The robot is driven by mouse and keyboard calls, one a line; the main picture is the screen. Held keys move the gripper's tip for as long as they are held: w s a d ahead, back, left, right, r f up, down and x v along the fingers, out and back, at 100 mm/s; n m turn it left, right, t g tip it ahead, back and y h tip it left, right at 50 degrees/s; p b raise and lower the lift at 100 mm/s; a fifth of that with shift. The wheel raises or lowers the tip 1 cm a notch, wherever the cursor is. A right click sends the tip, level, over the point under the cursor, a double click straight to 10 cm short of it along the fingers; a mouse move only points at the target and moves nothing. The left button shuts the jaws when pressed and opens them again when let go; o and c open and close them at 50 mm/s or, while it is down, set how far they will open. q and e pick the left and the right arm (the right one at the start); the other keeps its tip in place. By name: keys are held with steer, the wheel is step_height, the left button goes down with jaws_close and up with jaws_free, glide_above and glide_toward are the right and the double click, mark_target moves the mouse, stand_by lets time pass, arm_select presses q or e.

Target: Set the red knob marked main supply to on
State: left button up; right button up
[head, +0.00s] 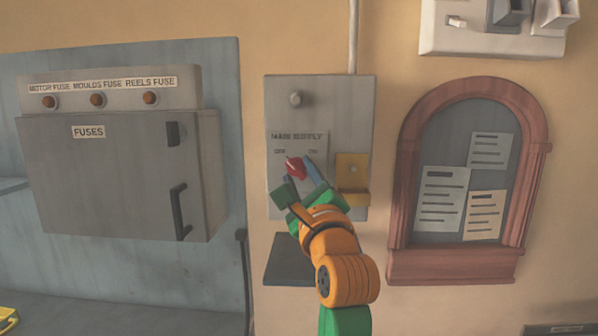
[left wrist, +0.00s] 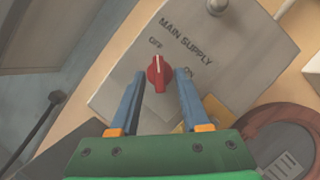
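The red knob (head: 295,168) sits on the grey main supply panel (head: 344,113), below the OFF and ON labels. It also shows in the left wrist view (left wrist: 159,74), where its pale pointer line is directed at OFF. My left gripper (head: 301,176) is in front of the panel at the knob. In the left wrist view its two blue fingers (left wrist: 159,90) are apart, one on each side of the knob, with a visible gap on both sides. I cannot tell how far the fingertips are from the panel face. My right gripper is not in view.
A yellow block (head: 352,166) juts from the panel just right of the knob. A round grey button (head: 296,98) is above it. The fuse box (head: 110,185) is left, an arched notice board (head: 401,200) right. A dark plate (head: 289,260) is below the panel.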

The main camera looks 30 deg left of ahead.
arm_select(q)
steer(key=shift+s, duration=0.2)
jaws_close()
steer(key=m+t, duration=0.1)
steer(key=m, duration=0.1)
steer(key=shift+m, duration=0.4)
steer(key=shift+s+a+m+t+h, duration=0.1)
steer(key=shift+m+t+h, duration=0.45)
steer(key=shift+m, duration=0.65)
steer(key=m+t+h+p, duration=0.1)
steer(key=m, duration=0.1)
steer(key=m+t+h+p, duration=0.1)
steer(key=m, duration=0.2)
steer(key=shift+a+r+p, duration=0.1)
steer(key=shift+p, duration=0.3)
steer(key=m+h+p, duration=0.2)
steer(key=m+p, duration=0.2)
steer(key=m+t+h+p, duration=0.1)
steer(key=m+h+p, duration=0.1)
steer(key=m+p, duration=0.2)
steer(key=m+t+h+p, duration=0.1)
steer(key=m+h+p, duration=0.1)
steer(key=m+p, duration=0.2)
steer(key=shift+s+a+r+m+h, duration=0.15)
steer(key=shift+s+a+m+h, duration=0.1)
steer(key=shift+m, duration=0.45)
steer(key=shift+f+m+h+p, duration=0.2)
steer(key=shift+m+h+p, duration=0.2)
steer(key=shift+m+p, duration=0.75)
